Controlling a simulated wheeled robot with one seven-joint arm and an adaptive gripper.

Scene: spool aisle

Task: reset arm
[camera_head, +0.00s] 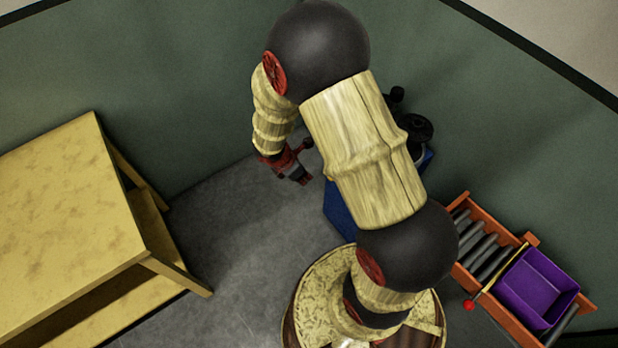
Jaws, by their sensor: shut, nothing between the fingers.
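My arm reaches up from my base and bends over toward the left. My gripper (301,178) hangs at its end, pointing down, with small dark fingers over the grey floor. It is shut and holds nothing. It is apart from the wooden table (65,205) on the left and to the left of the blue cabinet (341,212), which my arm partly hides.
Black spool-like items (416,128) stand on the blue cabinet. At right, an orange-brown rack (590,303) holds several grey rollers (484,252) and a purple bin (537,287). Green walls (200,80) close off the back. Grey floor (235,250) is clear between table and cabinet.

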